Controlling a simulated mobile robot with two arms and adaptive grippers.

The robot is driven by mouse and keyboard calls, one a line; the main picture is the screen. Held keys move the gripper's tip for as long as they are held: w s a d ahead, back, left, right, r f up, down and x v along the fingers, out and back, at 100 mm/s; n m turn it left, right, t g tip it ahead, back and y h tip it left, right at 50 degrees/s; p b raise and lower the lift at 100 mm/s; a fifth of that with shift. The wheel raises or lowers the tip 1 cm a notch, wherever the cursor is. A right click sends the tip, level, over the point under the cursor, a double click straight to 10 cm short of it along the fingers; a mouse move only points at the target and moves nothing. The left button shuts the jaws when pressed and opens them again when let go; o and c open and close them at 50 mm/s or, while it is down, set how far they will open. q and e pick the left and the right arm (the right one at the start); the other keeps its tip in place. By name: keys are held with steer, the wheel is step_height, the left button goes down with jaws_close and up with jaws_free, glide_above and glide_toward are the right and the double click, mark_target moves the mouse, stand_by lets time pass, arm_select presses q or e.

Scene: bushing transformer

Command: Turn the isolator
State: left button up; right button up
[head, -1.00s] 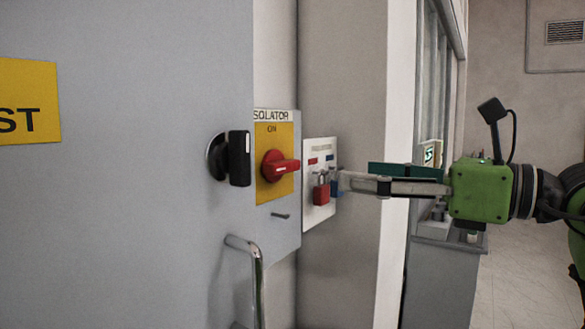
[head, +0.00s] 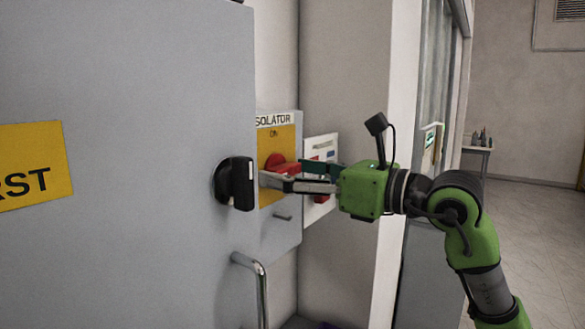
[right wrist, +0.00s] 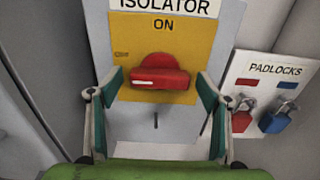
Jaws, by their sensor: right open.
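The isolator is a red rotary handle on a yellow plate (head: 286,137) marked ON, on a grey panel. In the head view the red handle (head: 281,163) is partly hidden by my right gripper (head: 283,177). In the right wrist view the red handle (right wrist: 159,73) lies level, crosswise, with its white mark at the left end. My right gripper (right wrist: 155,91) is open, with one finger to each side of the handle and slightly below it in the picture. I cannot tell whether the fingers touch it. My left gripper is not in view.
A black knob (head: 237,183) and a metal door handle (head: 257,278) stick out from the grey door at left. A padlock board (right wrist: 262,100) with a red padlock (right wrist: 241,121) and a blue padlock (right wrist: 275,122) is right of the isolator.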

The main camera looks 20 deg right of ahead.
steer(key=c, duration=1.1)
steer(key=shift+m, duration=0.3)
steer(key=m, duration=0.2)
steer(key=shift+m, duration=0.4)
steer(key=m, duration=0.3)
steer(key=shift+m+b, duration=0.3)
steer(key=m, duration=0.5)
steer(key=m+p, duration=0.1)
steer(key=m, duration=0.4)
steer(key=shift+m+p, duration=0.3)
steer(key=shift+m, duration=0.1)
